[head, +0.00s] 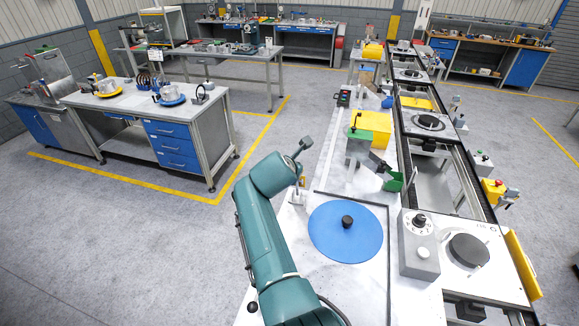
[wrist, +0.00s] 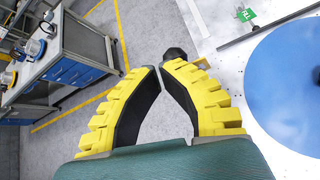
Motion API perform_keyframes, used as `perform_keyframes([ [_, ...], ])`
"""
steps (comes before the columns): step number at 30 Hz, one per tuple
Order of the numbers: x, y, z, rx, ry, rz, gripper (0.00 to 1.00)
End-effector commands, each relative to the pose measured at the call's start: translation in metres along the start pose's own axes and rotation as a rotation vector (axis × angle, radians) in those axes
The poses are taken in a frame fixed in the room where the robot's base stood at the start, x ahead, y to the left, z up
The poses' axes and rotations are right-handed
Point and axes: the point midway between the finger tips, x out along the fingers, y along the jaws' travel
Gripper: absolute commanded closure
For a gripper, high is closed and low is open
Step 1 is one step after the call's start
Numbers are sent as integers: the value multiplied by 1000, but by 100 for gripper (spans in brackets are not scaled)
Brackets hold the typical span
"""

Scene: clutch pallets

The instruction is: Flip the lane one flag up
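My gripper has yellow ribbed fingers with black inner pads. In the wrist view its tips (wrist: 160,67) nearly meet, with nothing visible between them. A dark knob (wrist: 176,54) sits just beyond the tips; I cannot tell whether they touch it. In the head view my teal arm hides most of the gripper. A grey lever with a dark end (head: 304,145) shows beside the arm there. A small green plate with a white mark (wrist: 246,14) is on the white table. A green paddle (head: 394,182) stands farther back. I cannot tell which piece is the lane one flag.
A blue disc (head: 330,240) with a black knob lies on the white table, right of my arm. A grey control box (head: 418,250) stands beside it, next to the conveyor line. A yellow bin (head: 374,130) is behind.

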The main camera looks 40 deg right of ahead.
Motion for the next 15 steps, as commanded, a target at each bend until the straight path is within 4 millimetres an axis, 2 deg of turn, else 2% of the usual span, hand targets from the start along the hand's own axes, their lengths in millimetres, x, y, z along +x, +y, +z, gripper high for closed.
perform_keyframes([
  [4,-1,0,3,0,-2,1,100],
  [7,-6,3,12,1,-3,2,100],
  [15,-34,19,64,-1,0,5,100],
])
